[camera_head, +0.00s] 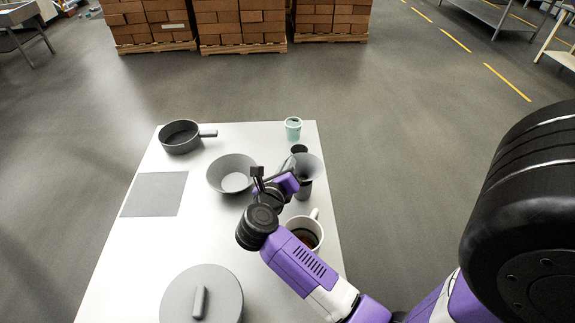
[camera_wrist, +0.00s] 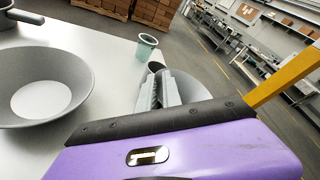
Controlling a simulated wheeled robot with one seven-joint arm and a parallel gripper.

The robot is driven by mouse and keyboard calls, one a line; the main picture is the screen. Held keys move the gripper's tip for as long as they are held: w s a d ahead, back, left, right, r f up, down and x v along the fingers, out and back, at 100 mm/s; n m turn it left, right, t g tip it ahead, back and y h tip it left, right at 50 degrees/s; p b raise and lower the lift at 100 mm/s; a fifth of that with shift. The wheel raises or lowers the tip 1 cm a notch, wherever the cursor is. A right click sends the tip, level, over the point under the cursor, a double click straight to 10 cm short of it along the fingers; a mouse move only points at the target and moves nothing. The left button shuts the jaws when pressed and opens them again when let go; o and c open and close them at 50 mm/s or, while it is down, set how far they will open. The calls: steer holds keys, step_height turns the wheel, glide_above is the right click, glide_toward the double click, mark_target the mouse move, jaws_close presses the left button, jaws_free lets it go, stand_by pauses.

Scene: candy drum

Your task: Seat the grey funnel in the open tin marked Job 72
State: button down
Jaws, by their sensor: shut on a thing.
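The grey funnel (camera_head: 311,166) is at the right side of the table, its wide cone facing up. My gripper (camera_head: 287,172) is shut on the funnel at its left side. In the wrist view the grey fingers (camera_wrist: 160,90) meet the funnel (camera_wrist: 192,87), which is partly hidden by my gripper's body. A dark grey upright cylinder (camera_head: 304,190) shows below the funnel, and another dark round top (camera_head: 299,149) shows just behind it. I can read no Job 72 mark on either, and cannot tell whether the funnel's spout is inside one.
A teal cup (camera_head: 293,128) stands behind the funnel and a white mug (camera_head: 315,222) in front. A grey bowl (camera_head: 228,168) is left of my gripper. A saucepan (camera_head: 181,137), a flat grey mat (camera_head: 154,194) and a lidded pot (camera_head: 218,291) are on the white table (camera_head: 130,250).

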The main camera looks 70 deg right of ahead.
steer(key=c, duration=1.4)
jaws_free()
steer(key=shift+c, duration=0.2)
steer(key=b+v, duration=0.1)
steer(key=v, duration=0.6)
steer(key=shift+a, duration=0.4)
